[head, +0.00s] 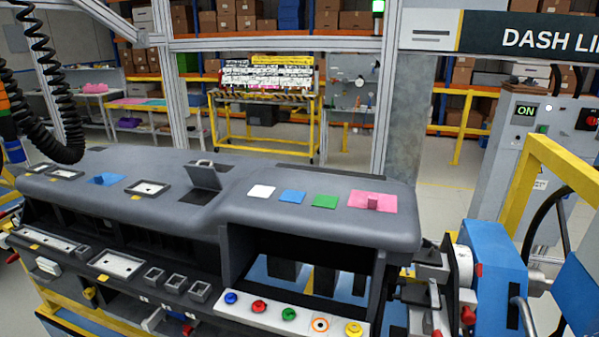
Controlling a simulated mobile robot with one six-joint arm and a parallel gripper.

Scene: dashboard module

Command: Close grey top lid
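The grey top lid (205,178) stands raised on the top of the dark grey dashboard (240,215), left of the picture's middle. It is tilted up steeply, and a small light-coloured part shows at its upper edge. A dark rectangular opening (196,197) lies bare in the dashboard top in front of the lid. My gripper is not in view, and nothing is seen touching the lid.
A pink plate with a raised knob (373,201) and green, blue and white squares lie right of the lid. Framed recesses (148,188) lie left. A black coiled hose (60,130) hangs at the left. A blue-and-white fixture (490,265) stands at the right end.

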